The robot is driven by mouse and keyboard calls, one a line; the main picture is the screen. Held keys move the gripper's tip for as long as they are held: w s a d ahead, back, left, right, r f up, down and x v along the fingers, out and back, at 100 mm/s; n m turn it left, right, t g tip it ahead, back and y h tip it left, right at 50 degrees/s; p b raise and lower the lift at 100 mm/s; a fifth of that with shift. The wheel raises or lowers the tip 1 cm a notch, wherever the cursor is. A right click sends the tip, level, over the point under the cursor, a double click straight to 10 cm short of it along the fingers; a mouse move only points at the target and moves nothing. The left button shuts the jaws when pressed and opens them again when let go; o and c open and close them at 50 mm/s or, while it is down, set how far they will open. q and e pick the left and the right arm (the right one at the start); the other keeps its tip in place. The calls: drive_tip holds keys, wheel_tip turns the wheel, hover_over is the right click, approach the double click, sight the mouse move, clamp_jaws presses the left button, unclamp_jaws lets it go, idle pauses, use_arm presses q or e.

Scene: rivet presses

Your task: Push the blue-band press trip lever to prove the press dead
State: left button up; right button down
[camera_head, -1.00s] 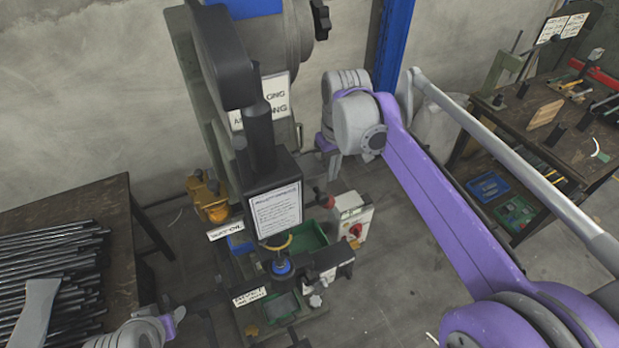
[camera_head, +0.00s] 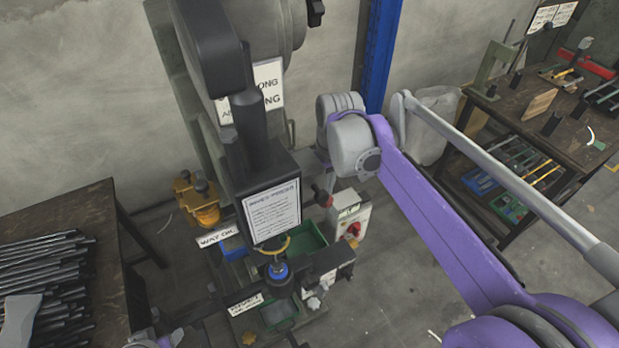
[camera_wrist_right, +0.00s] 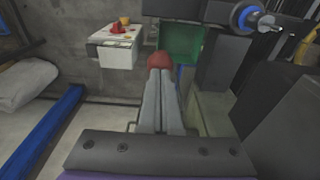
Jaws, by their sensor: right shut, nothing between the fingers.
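The press (camera_head: 262,165) is tall and dark, with a white notice on its front and a blue band (camera_head: 277,270) low on its ram. The band also shows at the top right of the right wrist view (camera_wrist_right: 246,18). A lever with a red knob (camera_head: 329,199) sticks out at the press's right side. In the right wrist view my right gripper (camera_wrist_right: 161,78) is shut and empty, its fingertips right at the red knob (camera_wrist_right: 160,60); I cannot tell whether they touch. In the head view my right arm hides most of that gripper.
A white control box (camera_head: 350,215) with a red knob stands right of the lever. A green tray (camera_head: 307,240) lies behind the ram. A bench with black rods (camera_head: 45,275) is at left, a tool bench (camera_head: 560,130) at right. A blue post (camera_head: 378,60) rises behind.

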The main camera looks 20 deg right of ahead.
drive_tip(key=shift+s+f+b, duration=0.15)
drive_tip(key=shift+f+b, duration=0.3)
drive_tip(key=shift+f, duration=0.4)
use_arm(q)
drive_tip(key=shift+s+f, duration=0.3)
drive_tip(key=shift+f, duration=0.4)
use_arm(e)
drive_tip(key=shift+f, duration=0.1)
use_arm(q)
drive_tip(key=shift+s+f+b, duration=0.2)
drive_tip(key=shift+f+b, duration=0.25)
drive_tip(key=shift+f, duration=0.1)
use_arm(e)
drive_tip(key=shift+s+f, duration=0.15)
drive_tip(key=shift+f, duration=0.65)
use_arm(q)
drive_tip(key=shift+s+f+b, duration=0.2)
drive_tip(key=shift+f+b, duration=0.3)
drive_tip(key=shift+f, duration=0.1)
use_arm(e)
drive_tip(key=shift+f, duration=0.9)
use_arm(q)
drive_tip(key=shift+f, duration=0.1)
use_arm(e)
drive_tip(key=shift+f, duration=0.15)
